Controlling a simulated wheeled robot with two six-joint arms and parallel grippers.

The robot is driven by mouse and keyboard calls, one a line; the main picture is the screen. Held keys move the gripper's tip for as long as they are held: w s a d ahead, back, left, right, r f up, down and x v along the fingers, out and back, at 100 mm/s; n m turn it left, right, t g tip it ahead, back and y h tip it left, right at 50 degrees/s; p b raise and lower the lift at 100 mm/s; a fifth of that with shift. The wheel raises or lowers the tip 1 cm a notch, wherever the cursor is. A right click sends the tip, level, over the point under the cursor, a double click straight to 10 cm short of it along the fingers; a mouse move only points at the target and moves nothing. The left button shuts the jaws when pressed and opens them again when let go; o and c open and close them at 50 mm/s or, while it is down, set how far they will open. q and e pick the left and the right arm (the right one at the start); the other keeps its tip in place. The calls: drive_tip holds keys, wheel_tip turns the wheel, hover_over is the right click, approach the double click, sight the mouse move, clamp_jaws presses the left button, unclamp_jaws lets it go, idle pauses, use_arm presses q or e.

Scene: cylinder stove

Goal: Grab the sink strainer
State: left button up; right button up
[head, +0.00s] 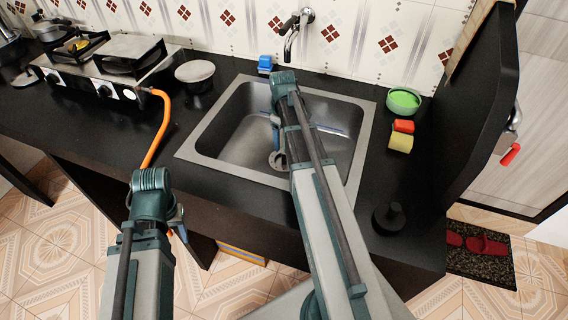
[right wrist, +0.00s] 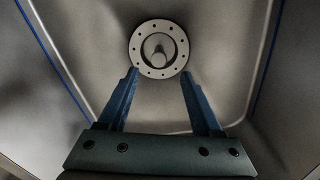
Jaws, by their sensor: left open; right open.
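The sink strainer (right wrist: 158,36) is a round metal disc with small holes around its rim and a raised knob in the middle. It lies on the floor of the metal sink (head: 228,143). In the head view the strainer (head: 275,162) is mostly hidden by my right arm. My right gripper (right wrist: 160,74) is open and empty, pointing down into the sink, with its blue fingertips near the strainer's lower edge in the wrist view. Whether they touch it I cannot tell. My left gripper (head: 178,217) is open and empty at the counter's front edge.
A faucet (head: 293,34) overhangs the sink's back. A green bowl (head: 403,101), a red sponge (head: 403,126) and a yellow sponge (head: 400,143) lie right of the sink. A black object (head: 388,218) stands front right. A stove (head: 105,65) with an orange hose (head: 158,130) is left.

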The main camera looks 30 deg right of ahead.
sight(284, 157)
drive_tip(key=shift+s+d+f+b, duration=0.1)
drive_tip(key=shift+f+b, duration=1.25)
drive_tip(key=shift+d+f+b, duration=0.1)
drive_tip(key=shift+f+b, duration=1.2)
drive_tip(key=shift+f, duration=0.05)
drive_tip(key=shift+r, duration=0.15)
clamp_jaws()
